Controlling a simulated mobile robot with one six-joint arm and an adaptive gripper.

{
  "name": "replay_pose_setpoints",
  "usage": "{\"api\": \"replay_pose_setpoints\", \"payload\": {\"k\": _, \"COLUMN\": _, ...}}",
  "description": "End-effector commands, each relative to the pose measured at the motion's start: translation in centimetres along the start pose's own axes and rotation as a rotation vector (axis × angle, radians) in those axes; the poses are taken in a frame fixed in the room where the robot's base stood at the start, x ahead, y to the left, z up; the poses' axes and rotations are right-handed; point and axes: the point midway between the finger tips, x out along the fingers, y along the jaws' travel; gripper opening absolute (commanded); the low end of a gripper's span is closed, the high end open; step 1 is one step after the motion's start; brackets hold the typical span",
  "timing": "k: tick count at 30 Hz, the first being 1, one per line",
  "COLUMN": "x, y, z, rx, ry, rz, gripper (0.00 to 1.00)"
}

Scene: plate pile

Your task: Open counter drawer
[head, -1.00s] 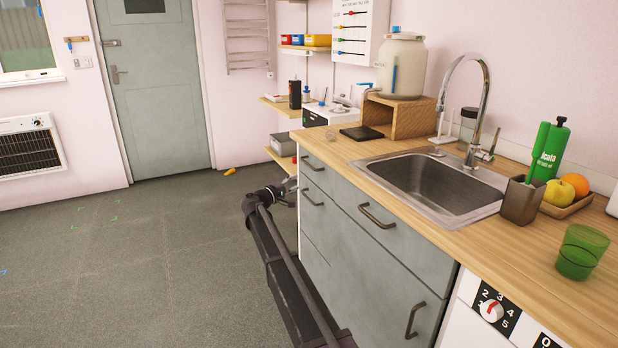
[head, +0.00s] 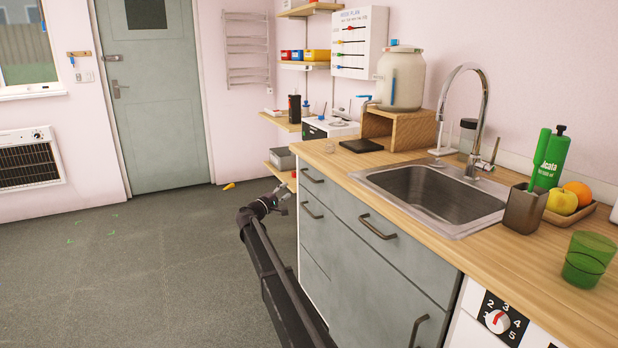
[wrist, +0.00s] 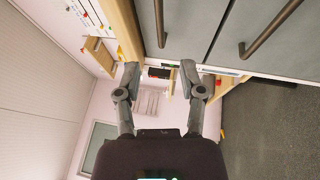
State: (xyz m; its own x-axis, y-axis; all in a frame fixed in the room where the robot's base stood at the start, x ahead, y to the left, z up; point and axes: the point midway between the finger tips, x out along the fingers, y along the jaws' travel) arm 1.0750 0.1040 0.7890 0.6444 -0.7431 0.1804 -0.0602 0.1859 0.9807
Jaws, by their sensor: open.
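The grey counter cabinet (head: 385,265) has a narrow top-left drawer with a dark bar handle (head: 312,176). Below it is a second narrow drawer with a handle (head: 312,213). A wide front under the sink has its own handle (head: 377,228). All these fronts look closed. My gripper (head: 282,194) is beside the cabinet's left end, in front of the narrow drawers and apart from their handles. In the wrist view my gripper (wrist: 160,75) is open and empty. Two bar handles show beyond the fingers there, one short (wrist: 159,22) and one long (wrist: 271,27).
The wooden countertop (head: 470,265) holds a sink (head: 435,195), a green tube (head: 549,160), fruit on a tray and a green cup (head: 588,258). A lower door handle (head: 418,330) sticks out near my arm's side.

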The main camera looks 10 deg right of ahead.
Motion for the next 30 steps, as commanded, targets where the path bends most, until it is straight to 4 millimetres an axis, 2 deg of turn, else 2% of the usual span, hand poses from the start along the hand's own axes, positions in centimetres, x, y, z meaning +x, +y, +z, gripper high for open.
{"api": "replay_pose_setpoints", "payload": {"k": 21, "x": 10.1, "y": 0.1, "z": -0.1, "rx": 0.0, "ry": -0.001, "rz": 0.0, "gripper": 0.51}}
{"api": "replay_pose_setpoints", "payload": {"k": 30, "x": 12.4, "y": 0.1, "z": -0.1, "rx": 0.0, "ry": 0.0, "rz": 0.0, "gripper": 0.51}}
